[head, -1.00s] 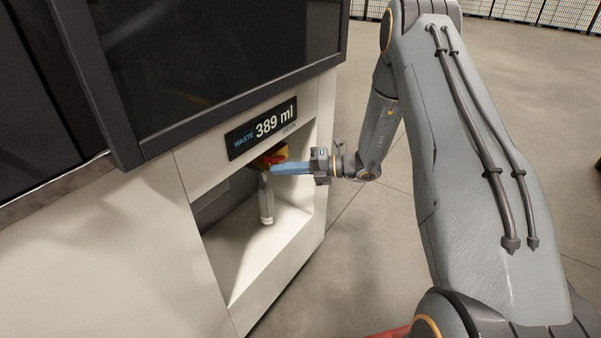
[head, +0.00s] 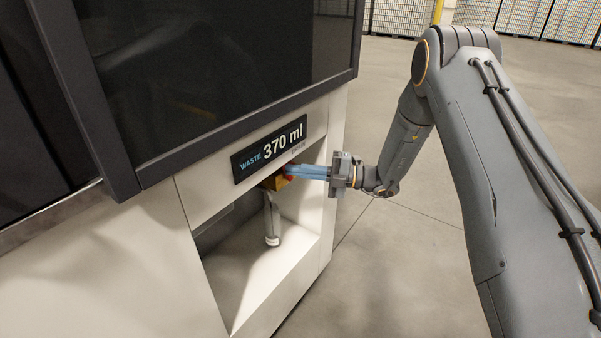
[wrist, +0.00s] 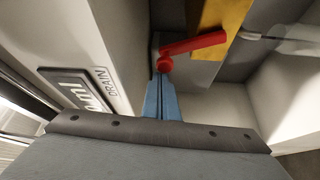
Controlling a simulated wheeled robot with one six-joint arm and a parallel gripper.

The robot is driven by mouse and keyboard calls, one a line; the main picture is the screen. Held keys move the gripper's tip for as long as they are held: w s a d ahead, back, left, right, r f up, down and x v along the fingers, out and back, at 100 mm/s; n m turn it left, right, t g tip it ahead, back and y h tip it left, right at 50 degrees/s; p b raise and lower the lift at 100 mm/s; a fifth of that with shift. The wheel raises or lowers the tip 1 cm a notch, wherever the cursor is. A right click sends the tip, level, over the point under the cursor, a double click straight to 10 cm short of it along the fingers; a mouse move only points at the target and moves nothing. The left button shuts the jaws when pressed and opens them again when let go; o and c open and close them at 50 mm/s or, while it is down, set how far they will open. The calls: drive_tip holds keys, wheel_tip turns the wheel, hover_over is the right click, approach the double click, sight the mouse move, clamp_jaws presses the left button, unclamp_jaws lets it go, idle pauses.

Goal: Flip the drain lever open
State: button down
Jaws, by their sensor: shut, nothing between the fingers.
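The red drain lever (wrist: 195,45) lies across a yellow valve body (wrist: 225,20) in the wrist view. Its rounded red end (wrist: 164,65) is right at my fingertips; whether they touch is unclear. In the head view the yellow valve body (head: 274,183) hangs under the top of the machine's recess, with only a little red showing by my fingers. My gripper (head: 288,171) has its blue fingers together and empty, reaching in from the right. The waste display (head: 270,150) above the recess reads 370 ml.
A pale vertical outlet tube (head: 271,222) hangs below the valve inside the white recess (head: 250,285). The dark machine window (head: 220,80) overhangs above. The floor (head: 400,260) right of the machine is clear.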

drive_tip(key=shift+s, duration=0.1)
drive_tip(key=s+d, duration=0.4)
drive_tip(key=d, duration=0.4)
drive_tip(key=shift+d+f+p, duration=0.2)
drive_tip(key=shift+d+p, duration=0.05)
drive_tip(key=shift+p, duration=0.05)
drive_tip(key=shift+s, duration=0.1)
